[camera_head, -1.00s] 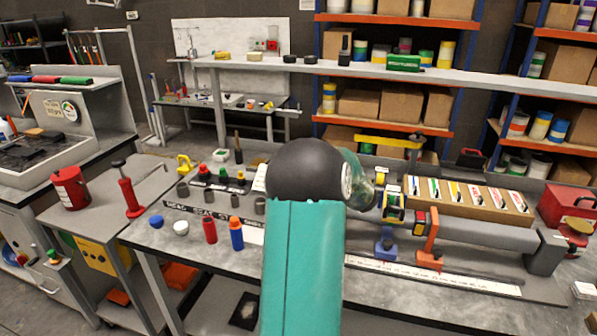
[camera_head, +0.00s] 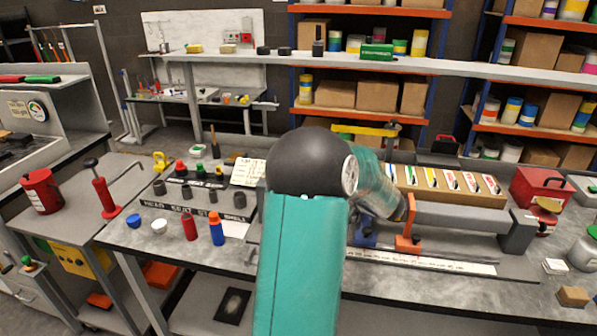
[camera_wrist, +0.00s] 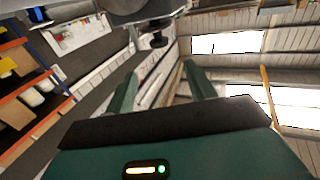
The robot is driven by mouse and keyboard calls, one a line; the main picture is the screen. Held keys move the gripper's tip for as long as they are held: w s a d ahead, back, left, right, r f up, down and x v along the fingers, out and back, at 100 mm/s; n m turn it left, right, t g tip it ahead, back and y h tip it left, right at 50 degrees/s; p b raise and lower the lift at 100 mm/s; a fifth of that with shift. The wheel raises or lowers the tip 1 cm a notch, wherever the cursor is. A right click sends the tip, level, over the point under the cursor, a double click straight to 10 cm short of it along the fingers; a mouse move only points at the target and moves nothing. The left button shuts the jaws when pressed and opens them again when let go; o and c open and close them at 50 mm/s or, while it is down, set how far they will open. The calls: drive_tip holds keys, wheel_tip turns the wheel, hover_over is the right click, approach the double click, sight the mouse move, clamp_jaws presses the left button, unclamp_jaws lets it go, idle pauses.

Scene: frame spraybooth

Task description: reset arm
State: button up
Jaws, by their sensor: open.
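My arm rises through the middle of the head view, with its forearm pointing right and away over the workbench (camera_head: 190,262). My gripper (camera_wrist: 160,76) shows in the wrist view as two green fingers spread apart, with nothing held between them. The wrist view is tilted, with shelves on the left and bright roof windows on the right. In the head view I cannot make out the fingertips. The forearm covers part of the orange clamp stand (camera_head: 407,242) and the blue stand beside it.
A red bottle (camera_head: 190,226) and a blue bottle with an orange cap (camera_head: 216,229) stand on the bench left of my arm. A cardboard rack of coloured cards (camera_head: 448,181) and a red box (camera_head: 543,187) lie to the right. A long grey shelf (camera_head: 420,67) crosses behind.

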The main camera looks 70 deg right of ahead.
drive_tip(key=shift+s+a, duration=0.15)
drive_tip(key=shift+s, duration=0.3)
drive_tip(key=shift+w, duration=0.1)
